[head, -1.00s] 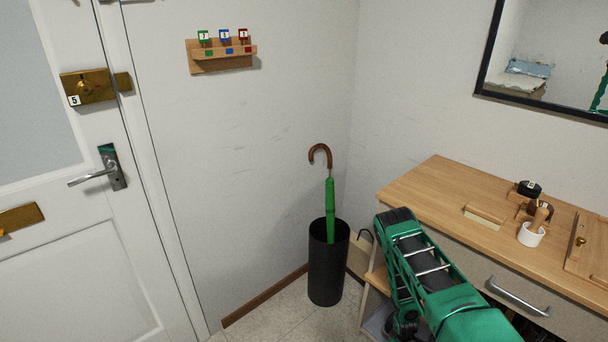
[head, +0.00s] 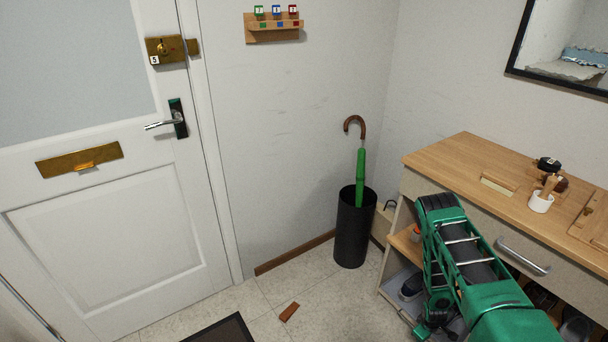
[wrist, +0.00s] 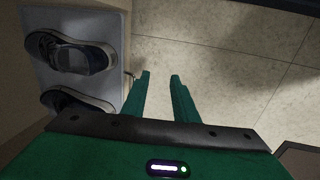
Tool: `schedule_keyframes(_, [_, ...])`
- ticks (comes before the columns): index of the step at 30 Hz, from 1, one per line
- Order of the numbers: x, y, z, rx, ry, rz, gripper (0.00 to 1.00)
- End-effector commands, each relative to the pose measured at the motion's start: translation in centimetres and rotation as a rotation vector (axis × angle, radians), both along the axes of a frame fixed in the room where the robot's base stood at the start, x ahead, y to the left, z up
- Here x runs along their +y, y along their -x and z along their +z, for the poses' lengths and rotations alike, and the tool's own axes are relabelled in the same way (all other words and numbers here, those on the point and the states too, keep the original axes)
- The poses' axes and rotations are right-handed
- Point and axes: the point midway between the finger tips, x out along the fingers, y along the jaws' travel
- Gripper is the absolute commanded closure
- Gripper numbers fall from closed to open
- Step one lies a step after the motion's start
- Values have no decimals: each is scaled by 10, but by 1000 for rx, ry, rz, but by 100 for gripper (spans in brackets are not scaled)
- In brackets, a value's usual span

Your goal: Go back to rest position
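My gripper (wrist: 158,80) shows in the wrist view with its two green fingers apart and nothing between them. It points down over the pale tiled floor, beside a shelf holding dark shoes (wrist: 72,55). In the head view my green arm is folded in front of the wooden cabinet at the right.
A white door (head: 120,240) with a brass letter slot stands at left. A black stand (head: 355,230) holds a green umbrella (head: 360,178). The cabinet (head: 440,160) with a drawer is at right. A reddish-brown block (head: 289,312) and a dark mat (head: 222,330) lie on the floor.

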Motion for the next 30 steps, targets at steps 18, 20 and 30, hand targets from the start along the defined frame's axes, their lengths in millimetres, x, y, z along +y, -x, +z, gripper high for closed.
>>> schedule_keyframes(18, [31,-83,142,-69,-41,-118,74])
schedule_keyframes(20, [35,-92,168,-80,-50,-139,74])
schedule_keyframes(30, [64,-120,314,-134,-105,-249,74])
